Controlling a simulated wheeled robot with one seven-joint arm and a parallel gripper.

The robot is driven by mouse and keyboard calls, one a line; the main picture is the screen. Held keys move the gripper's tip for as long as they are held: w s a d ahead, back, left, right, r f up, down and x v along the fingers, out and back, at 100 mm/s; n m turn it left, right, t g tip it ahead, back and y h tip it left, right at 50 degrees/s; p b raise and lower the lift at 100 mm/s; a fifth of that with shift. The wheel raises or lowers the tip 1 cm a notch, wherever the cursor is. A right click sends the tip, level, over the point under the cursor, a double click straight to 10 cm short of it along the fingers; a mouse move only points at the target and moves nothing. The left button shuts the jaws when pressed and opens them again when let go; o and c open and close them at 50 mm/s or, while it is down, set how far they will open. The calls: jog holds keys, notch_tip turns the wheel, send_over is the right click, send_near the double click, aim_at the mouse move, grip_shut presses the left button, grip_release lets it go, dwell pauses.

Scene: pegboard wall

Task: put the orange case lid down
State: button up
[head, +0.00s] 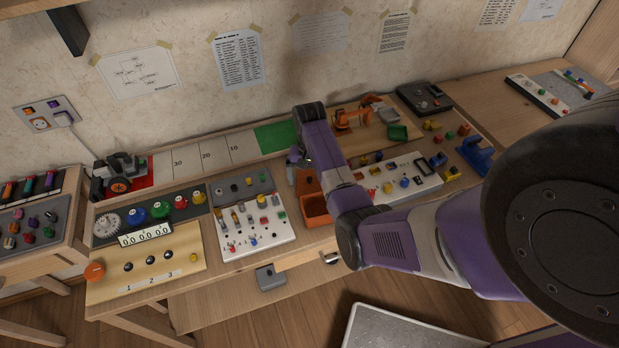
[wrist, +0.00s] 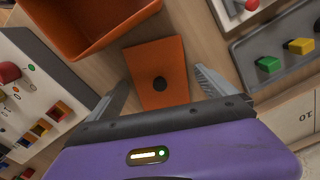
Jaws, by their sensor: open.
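In the head view the lid (head: 306,182) shows just behind the case (head: 318,208), partly hidden by my arm. My gripper (wrist: 162,78) is open, its two fingers apart on either side of the lid with a gap to each edge. The gripper also shows in the head view (head: 296,162), with its fingertips hard to make out.
A white board with switches (head: 256,226) and a grey panel (head: 243,187) stand left of the case. A white panel with coloured parts (head: 405,183) stands to its right, partly behind my arm. A green patch (head: 275,137) lies behind. Bare wood around the lid is narrow.

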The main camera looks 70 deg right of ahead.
aim_at(309, 178)
notch_tip(309, 178, up, 12)
jog(key=shift+r, duration=0.15)
dwell(0.5)
jog(key=shift+d, duration=0.1)
dwell(0.4)
